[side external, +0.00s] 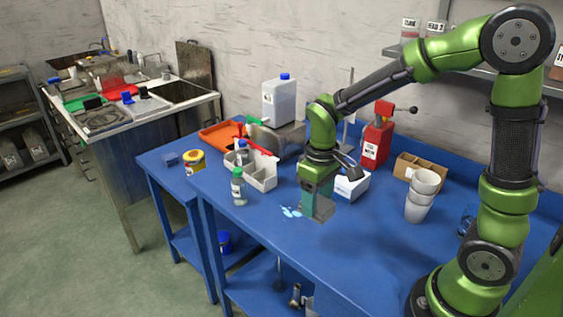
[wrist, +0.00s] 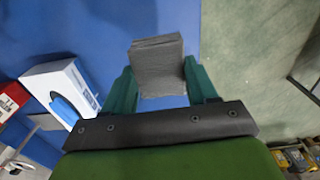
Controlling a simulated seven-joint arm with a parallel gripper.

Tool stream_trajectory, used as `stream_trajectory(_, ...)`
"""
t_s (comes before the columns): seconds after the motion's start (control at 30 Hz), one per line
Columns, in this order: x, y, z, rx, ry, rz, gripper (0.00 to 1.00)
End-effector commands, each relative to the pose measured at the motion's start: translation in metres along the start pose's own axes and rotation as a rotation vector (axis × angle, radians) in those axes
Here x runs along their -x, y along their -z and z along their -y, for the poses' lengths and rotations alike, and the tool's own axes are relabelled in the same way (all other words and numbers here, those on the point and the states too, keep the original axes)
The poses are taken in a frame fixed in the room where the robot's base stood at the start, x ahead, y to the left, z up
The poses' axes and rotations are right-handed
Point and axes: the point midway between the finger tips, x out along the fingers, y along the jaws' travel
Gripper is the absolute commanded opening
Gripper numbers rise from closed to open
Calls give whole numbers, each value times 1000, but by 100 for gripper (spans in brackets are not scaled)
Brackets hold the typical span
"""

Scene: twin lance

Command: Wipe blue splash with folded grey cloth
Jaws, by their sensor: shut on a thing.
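The folded grey cloth (wrist: 158,68) is held between the two green fingers of my gripper (wrist: 160,85) in the wrist view. In the side view the cloth (side external: 321,209) is at the lower end of my gripper (side external: 312,198), low at the blue table top; I cannot tell whether it touches the surface. The light blue splash (side external: 291,212) lies on the table just left of the cloth in the side view. The splash does not show in the wrist view, where the cloth and gripper may cover it.
A green-capped bottle (side external: 238,187) and a white divided caddy (side external: 262,172) stand left of the splash. A white box (side external: 352,186) is just behind my gripper. Stacked white cups (side external: 420,196) stand to the right. The table front (side external: 300,250) is clear.

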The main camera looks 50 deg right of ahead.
Motion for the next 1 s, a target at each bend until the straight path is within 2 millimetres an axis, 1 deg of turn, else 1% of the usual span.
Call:
stream_trajectory(0.03, 0, 0, 0, 0, 0, 0, 42)
stream_trajectory(0.1, 0, 0, 0, 0, 0, 0, 33)
stream_trajectory(0.2, -2, 4, -3, -2, 0, 2, 33)
stream_trajectory(0.27, -4, 13, -10, -4, 0, 2, 33)
stream_trajectory(0.4, -14, 40, -30, -6, 1, 2, 33)
stream_trajectory(0.53, -20, 54, -44, -3, 0, 2, 33)
stream_trajectory(0.6, -23, 57, -47, -1, 0, 2, 33)
stream_trajectory(0.77, -32, 57, -47, 0, 0, 2, 33)
stream_trajectory(1.0, -53, 57, -47, 1, 0, 3, 33)
